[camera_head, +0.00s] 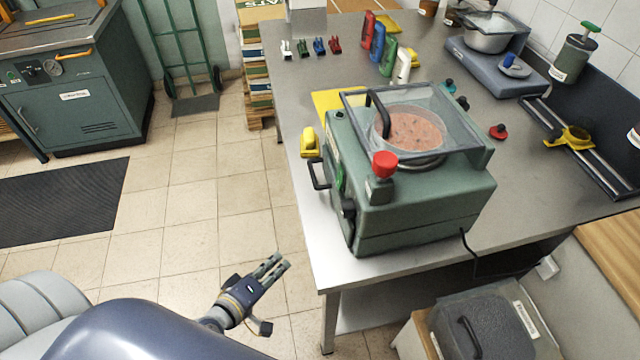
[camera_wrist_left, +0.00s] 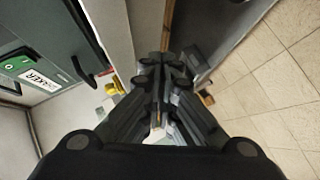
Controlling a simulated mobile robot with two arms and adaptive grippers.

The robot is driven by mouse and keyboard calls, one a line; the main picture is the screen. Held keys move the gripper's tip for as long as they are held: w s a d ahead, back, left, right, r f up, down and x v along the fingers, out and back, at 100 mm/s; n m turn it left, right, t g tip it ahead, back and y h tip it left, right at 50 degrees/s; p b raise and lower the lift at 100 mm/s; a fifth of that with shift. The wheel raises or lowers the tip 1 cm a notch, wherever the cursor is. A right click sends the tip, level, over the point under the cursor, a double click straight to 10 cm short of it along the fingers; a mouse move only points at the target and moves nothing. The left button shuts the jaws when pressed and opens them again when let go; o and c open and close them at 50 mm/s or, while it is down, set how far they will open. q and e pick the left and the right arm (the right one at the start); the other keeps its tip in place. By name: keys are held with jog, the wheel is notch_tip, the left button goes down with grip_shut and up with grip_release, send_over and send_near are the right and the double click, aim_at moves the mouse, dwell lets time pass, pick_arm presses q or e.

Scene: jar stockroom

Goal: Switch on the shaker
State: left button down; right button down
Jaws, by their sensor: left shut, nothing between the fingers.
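The shaker (camera_head: 425,210) is a green box-shaped machine on the steel table, with a clear lid and a bowl of pinkish contents under it. A red knob (camera_head: 384,163) stands on its near top edge. Its left side carries a black handle (camera_head: 318,174) and a green patch. In the left wrist view, the shaker's side (camera_wrist_left: 35,45) shows at the upper left, with a label, a small green control (camera_wrist_left: 10,66) and a dark handle. My left gripper (camera_head: 278,262) is shut and empty, over the floor left of the table, apart from the shaker. My right gripper is out of view.
The steel table (camera_head: 312,225) has its edge just right of my left gripper. A yellow object (camera_head: 309,142) lies near that edge. Coloured clamps, a scale with a pot and a rail stand farther back. A dark bin (camera_head: 485,325) is at the lower right.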

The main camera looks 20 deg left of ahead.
pick_arm(q)
notch_tip(320, 180, up, 18)
jog(key=n+t+h, duration=0.1)
jog(key=n+t, duration=0.2)
jog(key=shift+w+d, duration=0.3)
jog(key=shift+w, duration=0.1)
jog(key=shift+w+p, duration=0.15)
jog(key=shift+p, duration=0.2)
jog(key=p, duration=0.5)
send_near(340, 177)
jog(key=w+a+f, duration=0.2)
jog(key=w+a, duration=0.3)
jog(key=w+d, duration=0.1)
jog(key=w+d+f, duration=0.1)
jog(key=d, duration=0.1)
jog(key=shift+d+f, duration=0.15)
jog(key=shift+d, duration=0.1)
